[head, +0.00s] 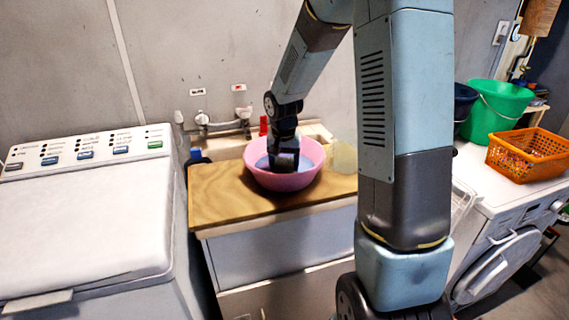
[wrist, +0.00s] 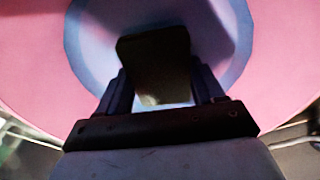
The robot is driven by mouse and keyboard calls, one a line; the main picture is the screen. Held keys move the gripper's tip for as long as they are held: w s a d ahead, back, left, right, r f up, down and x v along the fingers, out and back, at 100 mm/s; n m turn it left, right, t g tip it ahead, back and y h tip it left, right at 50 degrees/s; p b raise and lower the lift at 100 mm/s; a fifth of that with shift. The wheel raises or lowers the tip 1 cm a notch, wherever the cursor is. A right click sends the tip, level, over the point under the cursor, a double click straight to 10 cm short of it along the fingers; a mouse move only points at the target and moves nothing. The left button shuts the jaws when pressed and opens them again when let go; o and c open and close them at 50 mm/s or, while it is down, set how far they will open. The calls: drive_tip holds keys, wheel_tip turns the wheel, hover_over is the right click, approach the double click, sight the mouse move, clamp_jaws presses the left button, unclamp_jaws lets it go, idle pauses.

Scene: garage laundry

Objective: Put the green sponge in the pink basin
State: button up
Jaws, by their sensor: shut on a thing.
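The pink basin (head: 302,181) stands on the wooden counter board in the head view. Its pink wall (wrist: 282,45) and blue-grey bottom fill most of the wrist view. My gripper (head: 284,165) points down inside the basin's rim. In the wrist view my gripper (wrist: 162,92) is shut on a dark, blocky thing, which I take to be the green sponge (wrist: 154,62); it looks almost black-olive in shadow. The sponge is above the basin's bottom in the picture; whether it touches the bottom I cannot tell.
The wooden board (head: 225,195) has bare room left of the basin. A tap (head: 220,122) and a red bottle (head: 264,125) are behind it. A pale yellowish container (head: 344,156) stands to the right. A washing machine (head: 85,215) is at left; a green bucket (head: 493,112) and orange basket (head: 530,155) are at right.

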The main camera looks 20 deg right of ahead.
sight(284, 168)
drive_tip(key=shift+f, duration=0.1)
drive_tip(key=o, duration=0.9)
drive_tip(key=shift+o, duration=0.2)
wheel_tip(284, 168, up, 11)
drive_tip(key=s, duration=0.1)
drive_tip(key=s+r+n+t, duration=0.1)
drive_tip(key=s+r, duration=0.2)
drive_tip(key=s, duration=0.6)
drive_tip(key=s+r+n+t, duration=0.1)
drive_tip(key=s+r, duration=0.3)
drive_tip(key=s, duration=0.5)
drive_tip(key=s+r+n+t, duration=0.2)
drive_tip(key=s+r, duration=0.2)
drive_tip(key=s, duration=0.5)
drive_tip(key=shift+n+y, duration=0.3)
drive_tip(key=shift+r, duration=0.1)
